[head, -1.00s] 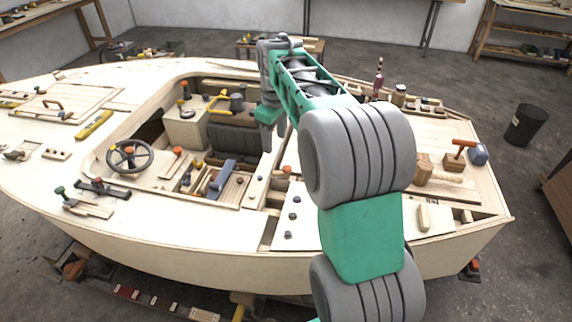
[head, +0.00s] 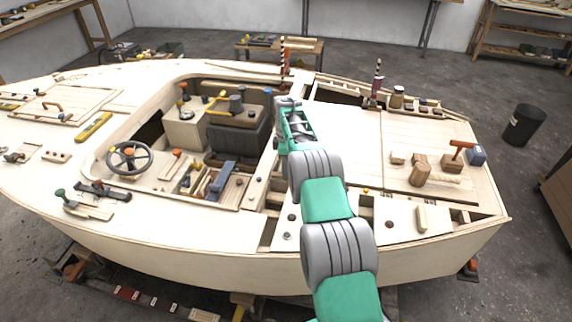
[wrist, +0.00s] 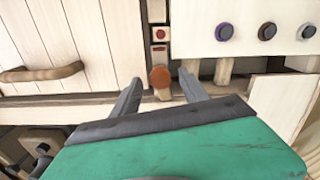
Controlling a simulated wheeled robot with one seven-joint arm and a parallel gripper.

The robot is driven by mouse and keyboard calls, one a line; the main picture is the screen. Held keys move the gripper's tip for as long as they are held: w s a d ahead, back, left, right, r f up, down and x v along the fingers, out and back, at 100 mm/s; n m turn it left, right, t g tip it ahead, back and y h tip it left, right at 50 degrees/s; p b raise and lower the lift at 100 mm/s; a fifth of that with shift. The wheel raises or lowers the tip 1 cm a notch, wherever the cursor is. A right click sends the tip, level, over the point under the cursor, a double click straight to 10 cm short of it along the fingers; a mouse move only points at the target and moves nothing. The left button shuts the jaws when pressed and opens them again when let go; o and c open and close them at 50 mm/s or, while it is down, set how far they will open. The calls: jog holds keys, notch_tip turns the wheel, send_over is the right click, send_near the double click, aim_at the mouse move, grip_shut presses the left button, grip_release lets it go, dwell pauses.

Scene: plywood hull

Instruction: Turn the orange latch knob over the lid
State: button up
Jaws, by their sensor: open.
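The orange latch knob (wrist: 160,77) shows in the wrist view as a round brown-orange disc, low on a narrow pale strip beside a dark gap. My gripper (wrist: 160,80) is open, with one finger left and one right of the knob in the picture. Nothing is held, and I cannot tell whether the fingers are level with the knob or above it. A planked panel with a wooden bar handle (wrist: 40,73), perhaps the lid, lies left of the knob. In the head view my arm hides the knob and the fingertips.
A white panel (wrist: 245,55) with dark round knobs lies right of my gripper in the wrist view, with a small red button (wrist: 160,33) above the latch knob. In the head view, a steering wheel (head: 130,157) is left, and a bottle (head: 377,82) and jar (head: 397,97) stand behind right.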

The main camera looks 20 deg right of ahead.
jog(key=shift+f, duration=0.1)
jog(key=shift+c, duration=0.2)
grip_shut()
dwell(0.4)
